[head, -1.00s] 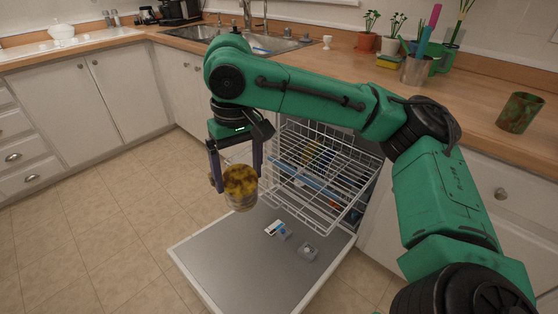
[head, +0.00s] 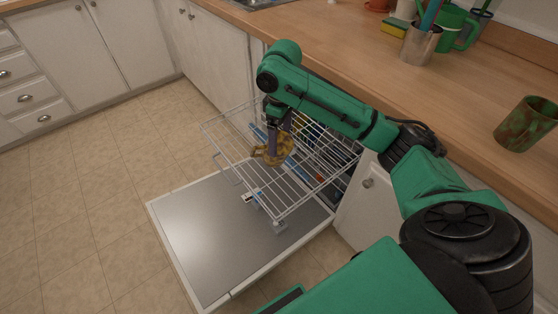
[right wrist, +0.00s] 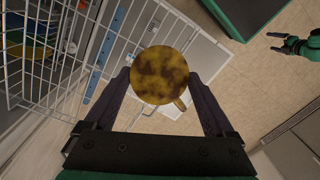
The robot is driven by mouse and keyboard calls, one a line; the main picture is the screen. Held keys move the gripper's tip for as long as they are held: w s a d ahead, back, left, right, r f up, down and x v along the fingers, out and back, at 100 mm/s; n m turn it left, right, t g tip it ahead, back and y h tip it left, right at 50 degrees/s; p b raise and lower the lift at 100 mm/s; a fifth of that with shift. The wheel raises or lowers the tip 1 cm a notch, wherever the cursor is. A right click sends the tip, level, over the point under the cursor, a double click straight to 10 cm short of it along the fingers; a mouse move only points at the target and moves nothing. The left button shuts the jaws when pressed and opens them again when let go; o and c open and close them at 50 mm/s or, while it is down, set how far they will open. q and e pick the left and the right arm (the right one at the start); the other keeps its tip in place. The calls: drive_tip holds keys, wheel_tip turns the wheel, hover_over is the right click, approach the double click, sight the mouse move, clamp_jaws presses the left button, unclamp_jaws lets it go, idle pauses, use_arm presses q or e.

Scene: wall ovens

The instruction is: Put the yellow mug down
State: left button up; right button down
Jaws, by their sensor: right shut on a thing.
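The yellow mug (head: 272,152), mottled with brown, is between the fingers of my right gripper (head: 274,138) in the head view. It appears within or just above the pulled-out wire rack (head: 222,146); I cannot tell whether it touches the wires. In the right wrist view the mug (right wrist: 160,75) sits between the two fingers of my right gripper (right wrist: 160,84), its handle toward the lower right. My left gripper (right wrist: 276,43) shows small at the upper right of that view, its fingers apart and empty.
The open dishwasher door (head: 195,235) lies flat below the rack. Dishes (right wrist: 38,38) show deeper in the dishwasher. The wooden counter (head: 460,105) holds a metal cup (head: 420,45) and a green-brown cup (head: 526,124). The tiled floor at left is clear.

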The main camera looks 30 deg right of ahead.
wheel_tip(320, 180, down, 14)
drive_tip(key=b, duration=0.1)
drive_tip(key=shift+d+f+b, duration=0.15)
drive_tip(key=shift+d+b, duration=0.05)
drive_tip(key=shift+b, duration=0.2)
unclamp_jaws()
drive_tip(key=shift+f, duration=0.15)
drive_tip(key=r, duration=0.4)
drive_tip(key=r+p, duration=0.1)
drive_tip(key=r, duration=0.7)
drive_tip(key=shift+w+d+r+p, duration=0.2)
drive_tip(key=shift+d+p, duration=0.05)
drive_tip(key=shift+p, duration=0.15)
